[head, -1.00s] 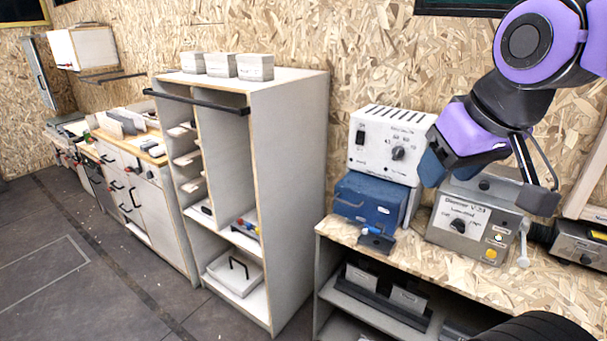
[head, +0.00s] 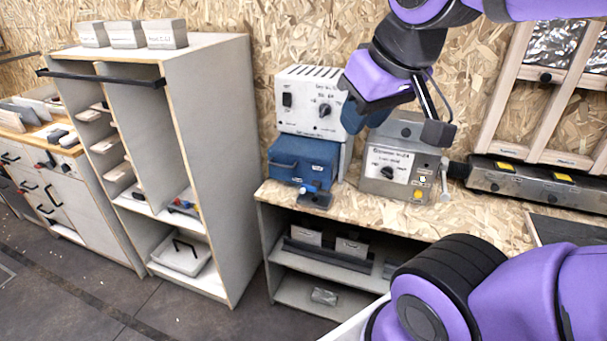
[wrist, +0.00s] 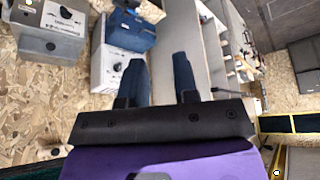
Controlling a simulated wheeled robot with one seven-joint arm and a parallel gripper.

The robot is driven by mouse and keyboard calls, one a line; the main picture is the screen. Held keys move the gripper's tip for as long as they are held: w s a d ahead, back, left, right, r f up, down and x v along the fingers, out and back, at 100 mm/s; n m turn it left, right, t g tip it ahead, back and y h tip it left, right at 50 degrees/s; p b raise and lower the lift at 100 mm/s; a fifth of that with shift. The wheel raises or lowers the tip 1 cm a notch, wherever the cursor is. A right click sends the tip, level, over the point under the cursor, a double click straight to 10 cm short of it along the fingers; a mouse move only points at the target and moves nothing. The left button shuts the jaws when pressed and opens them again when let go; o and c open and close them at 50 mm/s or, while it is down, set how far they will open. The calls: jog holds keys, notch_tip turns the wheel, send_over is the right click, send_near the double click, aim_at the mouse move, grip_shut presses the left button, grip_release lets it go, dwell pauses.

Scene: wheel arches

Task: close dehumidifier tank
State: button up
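The dehumidifier is a white box (head: 309,100) with a dial and switch, on the chipboard worktop at the back. Its blue tank (head: 302,160), with a handle on the front, juts forward below the white body. The blue tank (wrist: 130,32) and white body (wrist: 112,70) also show in the wrist view, turned over. My gripper (head: 352,120) is in the air to the right of the dehumidifier, apart from the tank. In the wrist view my gripper (wrist: 160,62) has its two dark blue fingers spread, with nothing between them.
A small blue-handled fixture (head: 314,194) sits just in front of the tank. A grey control box (head: 402,165) stands to its right, with a side lever (head: 443,180). A tall white cabinet (head: 212,150) stands to the left. Dark floor is clear in front.

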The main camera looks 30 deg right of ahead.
jog(key=shift+w+d+f, duration=0.15)
jog(key=shift+w+f, duration=0.05)
jog(key=shift+f, duration=0.05)
jog(key=c, duration=0.3)
jog(key=w+d+f+n+g+h, duration=0.1)
jog(key=w+d+f+g+h, duration=0.1)
jog(key=w+f, duration=0.1)
jog(key=w+d+f+n+g+h, duration=0.2)
jog(key=w+d+f+h, duration=0.1)
jog(key=w+d+f+n+g+h, duration=0.1)
jog(key=w+d+f+g+h, duration=0.1)
jog(key=w+g, duration=0.1)
jog(key=shift+d+f+n+h, duration=0.3)
jog(key=shift+d+f+n, duration=0.1)
grip_shut()
jog(key=w+d+f+n+h, duration=0.3)
jog(key=w+f+n+h, duration=0.3)
jog(key=w, duration=0.3)
jog(key=n+t, duration=1.3)
jog(key=n, duration=0.2)
send_near(312, 174)
jog(key=shift+h, duration=0.3)
jog(key=x, duration=0.7)
jog(key=shift+w+d+f, duration=0.1)
jog(key=shift+w+f, duration=0.1)
jog(key=shift+w, duration=0.1)
